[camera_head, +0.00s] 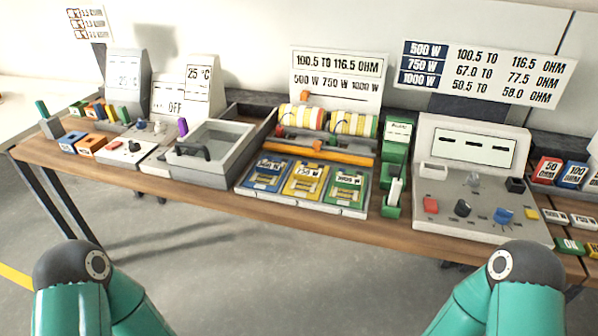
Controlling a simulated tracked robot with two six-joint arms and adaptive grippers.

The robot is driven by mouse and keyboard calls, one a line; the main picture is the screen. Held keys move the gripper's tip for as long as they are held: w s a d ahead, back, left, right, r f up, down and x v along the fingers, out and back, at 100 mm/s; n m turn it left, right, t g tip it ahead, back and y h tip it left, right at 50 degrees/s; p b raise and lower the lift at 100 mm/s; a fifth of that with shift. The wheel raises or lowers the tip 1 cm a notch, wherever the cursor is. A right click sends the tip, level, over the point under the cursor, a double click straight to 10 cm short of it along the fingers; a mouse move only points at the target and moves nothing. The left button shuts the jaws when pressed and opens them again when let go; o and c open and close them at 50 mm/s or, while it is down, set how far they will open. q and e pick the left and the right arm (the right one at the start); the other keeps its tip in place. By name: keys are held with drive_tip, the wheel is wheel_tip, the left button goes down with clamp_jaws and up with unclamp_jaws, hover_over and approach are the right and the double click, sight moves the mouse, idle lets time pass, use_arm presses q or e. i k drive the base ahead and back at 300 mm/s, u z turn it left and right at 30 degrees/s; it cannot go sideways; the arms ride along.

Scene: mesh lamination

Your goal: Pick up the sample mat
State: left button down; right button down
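No piece is clearly marked as the sample mat, and I cannot tell which one it is. A white tray (300,203) near the bench's front edge holds three flat labelled pieces side by side: a blue one (267,174), a yellow one (306,182) and a green one (347,188). Each carries a watt label and some yellow material. Behind them are two striped rolls (302,117) and an orange bar (320,153). Only my teal arm links show at the bottom left and bottom right. Both grippers are out of view.
A grey box with a clear lid and black handle (206,150) stands left of the tray. A green dispenser (392,197) and a white meter console (470,190) stand right. Small coloured blocks line both bench ends. The wooden bench (215,195) is crowded; open floor lies before it.

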sight(306, 181)
drive_tip(key=u, duration=0.3)
drive_tip(key=i, duration=0.4)
drive_tip(key=u, duration=0.2)
